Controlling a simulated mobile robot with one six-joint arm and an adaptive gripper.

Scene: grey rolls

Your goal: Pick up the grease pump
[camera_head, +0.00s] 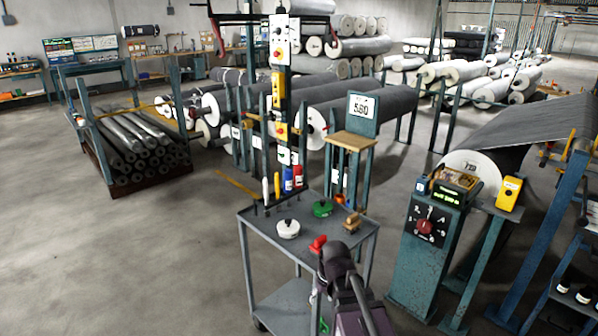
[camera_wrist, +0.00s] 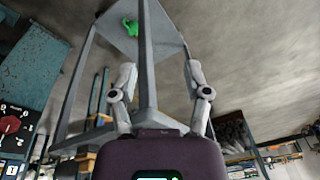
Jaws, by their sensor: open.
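A small green object with a bent shape (camera_wrist: 131,27) lies on a grey shelf of the cart (camera_wrist: 112,35), seen from below in the tilted wrist view. It may be the grease pump, but I cannot tell for sure. In the head view a bit of green (camera_head: 323,325) shows low at the cart, mostly behind my arm. My gripper (camera_wrist: 161,70) is open and empty, its two fingers spread, with a cart leg showing between them. The green object is beyond the fingertips and apart from them. In the head view my arm hides the fingertips.
The cart top (camera_head: 262,215) bears a white round item (camera_head: 288,229), a green item (camera_head: 322,208), a red item (camera_head: 318,243) and a brown item (camera_head: 352,221). A teal control post (camera_head: 425,250) stands right of the cart. Floor left of it is clear.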

